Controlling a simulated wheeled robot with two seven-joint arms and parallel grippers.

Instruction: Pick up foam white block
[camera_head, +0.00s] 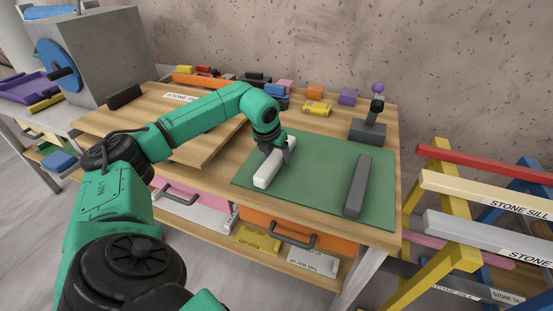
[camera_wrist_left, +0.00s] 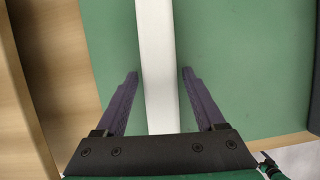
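The white block (camera_head: 268,173) is a long bar lying on the green mat (camera_head: 322,170), near the mat's left side. My left gripper (camera_head: 281,154) is over the block in the head view and covers part of its far half. In the left wrist view the white block (camera_wrist_left: 156,60) runs lengthwise between the two purple fingers of my left gripper (camera_wrist_left: 157,75). The fingers are apart, with green gaps showing on both sides of the block. My right gripper is not in view.
A dark grey bar (camera_head: 357,186) lies on the mat to the right. A grey stand with a purple knob (camera_head: 368,130) is behind it. Coloured blocks line the table's back. A wooden board (camera_head: 205,143) lies left of the mat. A rack with a red bar (camera_head: 480,163) stands right.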

